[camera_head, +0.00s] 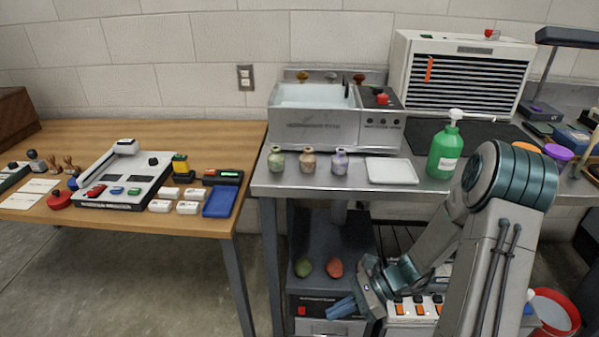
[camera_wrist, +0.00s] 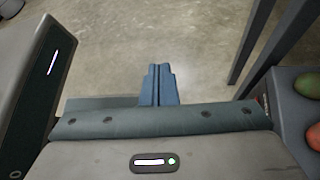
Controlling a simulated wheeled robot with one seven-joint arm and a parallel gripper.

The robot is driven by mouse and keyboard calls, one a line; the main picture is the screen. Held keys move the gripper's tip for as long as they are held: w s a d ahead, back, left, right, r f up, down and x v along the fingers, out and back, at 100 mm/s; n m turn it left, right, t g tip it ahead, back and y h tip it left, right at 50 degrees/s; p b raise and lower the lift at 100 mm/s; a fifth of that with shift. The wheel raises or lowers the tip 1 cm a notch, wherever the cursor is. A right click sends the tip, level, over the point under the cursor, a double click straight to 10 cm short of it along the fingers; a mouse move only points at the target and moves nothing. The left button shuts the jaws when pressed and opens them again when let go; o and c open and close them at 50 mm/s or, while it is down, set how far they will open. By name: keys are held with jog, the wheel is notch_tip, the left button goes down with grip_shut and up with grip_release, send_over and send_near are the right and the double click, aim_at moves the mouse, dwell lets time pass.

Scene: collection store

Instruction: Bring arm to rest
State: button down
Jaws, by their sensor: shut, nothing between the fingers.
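My gripper (camera_head: 342,308) hangs low in front of the steel bench, at the end of my folded arm on the right of the head view. Its blue fingers point down and to the left. In the wrist view my gripper (camera_wrist: 158,86) shows its two blue fingers together, shut and empty, over bare concrete floor. The gripper is below the bench top and apart from the things on it.
A steel bench (camera_head: 262,180) holds small vases, a white tray (camera_head: 391,171) and a green pump bottle (camera_head: 445,150). A dark cabinet (camera_head: 330,225) with a green and a red lump stands below, near my gripper. A wooden table (camera_head: 215,137) stands left. A red bucket (camera_head: 553,312) is lower right.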

jog(key=s+d+r+n+t+h+p, duration=0.1)
jog(key=s+d+r+n+h+p, duration=0.1)
jog(key=r+n, duration=0.4)
jog(key=s+d+r+n+t+h+p, duration=0.2)
jog(key=s+r+n+h+p, duration=0.2)
jog(key=r, duration=1.3)
jog(key=s+d+r+n+t+h+p, duration=0.2)
jog(key=r+n+h+p, duration=0.3)
jog(key=r, duration=0.7)
jog(key=shift+s+r+n+h+p, duration=0.15)
jog(key=shift+s+n+h+p, duration=0.25)
jog(key=shift+s+n+p, duration=0.65)
jog(key=c, duration=2.1)
grip_release()
jog(key=shift+w+n, duration=0.25)
jog(key=shift+n, duration=0.1)
jog(key=shift+c, duration=0.2)
